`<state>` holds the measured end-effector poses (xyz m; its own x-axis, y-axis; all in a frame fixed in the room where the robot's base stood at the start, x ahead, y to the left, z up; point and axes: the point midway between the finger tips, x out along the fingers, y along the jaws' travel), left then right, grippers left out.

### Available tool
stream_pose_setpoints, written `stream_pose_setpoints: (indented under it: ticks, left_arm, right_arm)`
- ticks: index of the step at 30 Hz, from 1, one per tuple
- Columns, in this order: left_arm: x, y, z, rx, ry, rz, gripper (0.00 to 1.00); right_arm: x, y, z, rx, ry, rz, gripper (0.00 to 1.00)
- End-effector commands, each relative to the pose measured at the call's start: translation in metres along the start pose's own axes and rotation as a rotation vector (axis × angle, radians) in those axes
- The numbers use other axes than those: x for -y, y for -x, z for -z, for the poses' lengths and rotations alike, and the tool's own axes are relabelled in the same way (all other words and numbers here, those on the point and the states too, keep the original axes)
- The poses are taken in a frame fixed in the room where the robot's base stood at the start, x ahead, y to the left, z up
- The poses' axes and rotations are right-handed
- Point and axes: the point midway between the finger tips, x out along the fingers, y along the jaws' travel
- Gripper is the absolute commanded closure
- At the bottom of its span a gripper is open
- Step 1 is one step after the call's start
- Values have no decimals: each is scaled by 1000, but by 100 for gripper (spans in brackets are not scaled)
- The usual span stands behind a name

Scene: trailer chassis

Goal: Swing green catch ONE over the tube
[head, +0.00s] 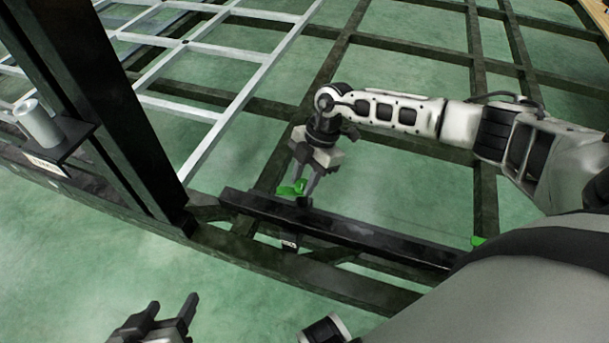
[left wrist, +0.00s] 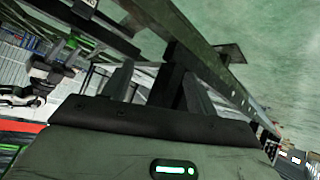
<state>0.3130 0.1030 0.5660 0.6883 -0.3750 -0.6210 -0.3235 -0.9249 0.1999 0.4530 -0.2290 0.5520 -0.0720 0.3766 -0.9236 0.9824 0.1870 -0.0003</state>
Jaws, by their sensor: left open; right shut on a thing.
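A green catch (head: 292,188) sits at the left end of a dark tube (head: 350,231) in the head view. My right gripper (head: 305,184) reaches it from above and is shut on it. The gripper's fingers partly hide the catch, so how far it lies over the tube cannot be told. A second green piece (head: 478,240) shows near the tube's right end, partly hidden by my arm. My left gripper (head: 172,308) is open and empty at the lower left, apart from the tube. Its fingers also show in the left wrist view (left wrist: 158,85).
A dark upright post (head: 110,120) stands left of the tube. A grey cylinder (head: 40,125) sits on a bracket beside it. A small label plate (head: 290,244) hangs below the tube. Pale grey rails (head: 225,52) and dark chassis beams lie behind.

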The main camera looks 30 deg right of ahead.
Motion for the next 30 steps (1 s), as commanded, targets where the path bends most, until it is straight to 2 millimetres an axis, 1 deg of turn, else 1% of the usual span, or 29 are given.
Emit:
stream_pose_setpoints:
  ticks: [8, 18, 30]
  left_arm:
    - [1, 0, 4, 2, 4, 5, 42]
    - [1, -3, 2, -4, 7, 4, 42]
    - [-2, -2, 13, -64, 1, -7, 42]
  right_arm:
    - [-2, 1, 0, 1, 242, 102, 92]
    - [-4, 0, 1, 2, 541, 225, 92]
    - [-6, -1, 2, 3, 889, 369, 92]
